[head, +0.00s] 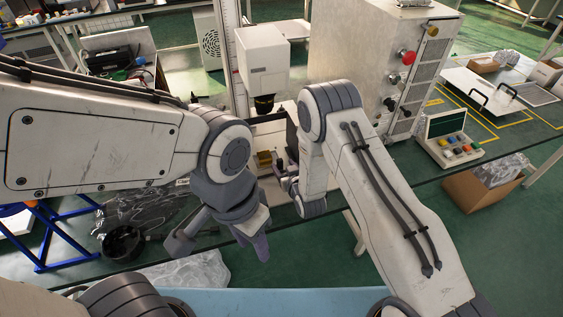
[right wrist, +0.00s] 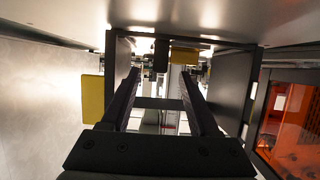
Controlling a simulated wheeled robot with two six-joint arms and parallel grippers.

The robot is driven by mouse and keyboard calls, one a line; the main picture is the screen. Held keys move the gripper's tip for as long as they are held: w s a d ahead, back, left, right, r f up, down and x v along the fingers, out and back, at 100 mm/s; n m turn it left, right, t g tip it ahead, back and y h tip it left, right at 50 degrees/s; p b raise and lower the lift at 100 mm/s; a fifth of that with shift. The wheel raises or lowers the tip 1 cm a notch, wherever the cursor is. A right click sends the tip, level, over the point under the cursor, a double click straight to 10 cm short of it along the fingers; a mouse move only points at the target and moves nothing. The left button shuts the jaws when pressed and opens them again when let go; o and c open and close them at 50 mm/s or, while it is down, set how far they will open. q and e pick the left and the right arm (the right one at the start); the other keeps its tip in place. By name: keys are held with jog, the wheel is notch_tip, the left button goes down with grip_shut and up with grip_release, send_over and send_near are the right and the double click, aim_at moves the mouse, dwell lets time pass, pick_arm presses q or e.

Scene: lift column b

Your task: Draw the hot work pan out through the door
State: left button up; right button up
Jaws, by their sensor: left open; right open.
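My left gripper (head: 220,242) is open and empty, pointing down over the near edge of the bench, apart from the machine. My right gripper (right wrist: 160,76) is open, and its two dark fingers reach forward between dark upright panels under a pale metal surface. In the head view the right gripper is mostly hidden behind its own arm. A yellow block (right wrist: 92,98) is left of the fingers in the right wrist view, and a second yellow piece (right wrist: 184,56) is beyond the fingertips. I cannot make out the hot work pan or tell which panel is the door.
A white instrument head (head: 263,58) stands behind the grippers. A large grey cabinet (head: 355,50) with a red button and a control box (head: 450,138) are to the right. A black round dish (head: 123,242) and clear plastic wrap lie at left. An orange window (right wrist: 290,120) is at right.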

jog(key=shift+x, duration=1.4)
grip_shut()
jog(key=shift+w+r, duration=0.1)
jog(key=shift+r, duration=0.05)
jog(key=shift+r+p, duration=0.55)
jog(key=shift+r, duration=0.1)
jog(key=shift+s+d, duration=0.1)
jog(key=shift+s, duration=0.35)
jog(key=shift+s+d+p, duration=0.2)
jog(key=shift+s+p, duration=0.1)
jog(key=shift+s, duration=0.35)
jog(key=shift+s+d, duration=0.1)
jog(key=shift+s, duration=0.25)
